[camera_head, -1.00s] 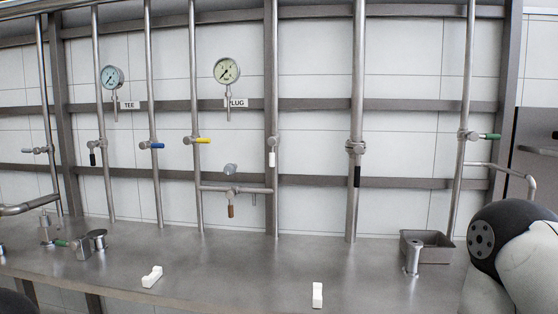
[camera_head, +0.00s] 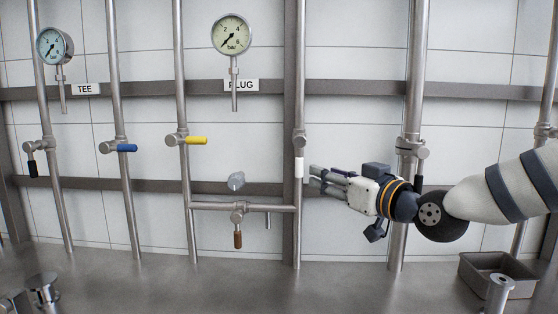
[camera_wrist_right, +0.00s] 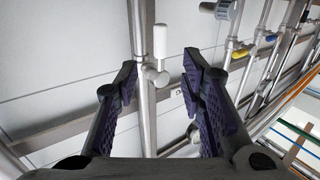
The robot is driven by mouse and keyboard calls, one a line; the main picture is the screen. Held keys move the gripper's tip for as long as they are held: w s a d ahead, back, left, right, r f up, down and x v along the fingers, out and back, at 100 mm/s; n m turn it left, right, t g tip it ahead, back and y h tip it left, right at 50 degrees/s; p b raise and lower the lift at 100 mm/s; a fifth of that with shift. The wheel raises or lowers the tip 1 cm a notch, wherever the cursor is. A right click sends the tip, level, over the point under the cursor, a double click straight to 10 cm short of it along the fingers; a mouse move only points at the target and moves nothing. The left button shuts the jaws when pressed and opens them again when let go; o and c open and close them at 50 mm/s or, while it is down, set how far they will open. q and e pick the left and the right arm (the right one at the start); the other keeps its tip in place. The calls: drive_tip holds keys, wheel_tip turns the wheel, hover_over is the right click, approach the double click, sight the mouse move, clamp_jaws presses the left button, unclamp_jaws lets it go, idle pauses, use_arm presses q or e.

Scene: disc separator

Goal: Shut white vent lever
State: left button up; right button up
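The white vent lever (camera_head: 299,167) hangs straight down from its valve on a vertical steel pipe, right of the PLUG gauge. In the right wrist view, the white lever (camera_wrist_right: 160,41) shows beyond the fingers and points up in that picture. My right gripper (camera_head: 313,178) reaches in from the right, its fingertips just right of the lever in the head view. The right wrist view shows the gripper (camera_wrist_right: 158,80) open and empty, with the pipe and valve between its fingers in that picture. Contact cannot be told. My left gripper is not in view.
Blue (camera_head: 127,148), yellow (camera_head: 197,141), black (camera_head: 32,169) and brown (camera_head: 238,240) valve levers are to the left. The PLUG gauge (camera_head: 232,36) hangs above. A thicker pipe (camera_head: 397,245) passes near my right wrist. A grey tray (camera_head: 464,272) sits on the counter at right.

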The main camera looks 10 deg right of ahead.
sight(302, 165)
drive_tip(key=b+x, duration=0.1)
drive_tip(key=x, duration=0.4)
drive_tip(key=b+x, duration=0.1)
drive_tip(key=x, duration=0.4)
drive_tip(key=shift+w+f, duration=0.15)
drive_tip(key=shift+f, duration=0.1)
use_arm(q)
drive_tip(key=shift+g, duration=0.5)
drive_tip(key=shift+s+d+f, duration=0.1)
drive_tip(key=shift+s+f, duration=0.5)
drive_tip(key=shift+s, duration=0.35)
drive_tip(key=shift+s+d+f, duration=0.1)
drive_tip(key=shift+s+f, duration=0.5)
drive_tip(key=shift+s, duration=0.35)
use_arm(e)
drive_tip(key=shift+w+a+r, duration=0.1)
drive_tip(key=shift+w+r, duration=0.1)
drive_tip(key=shift+r, duration=0.2)
clamp_jaws()
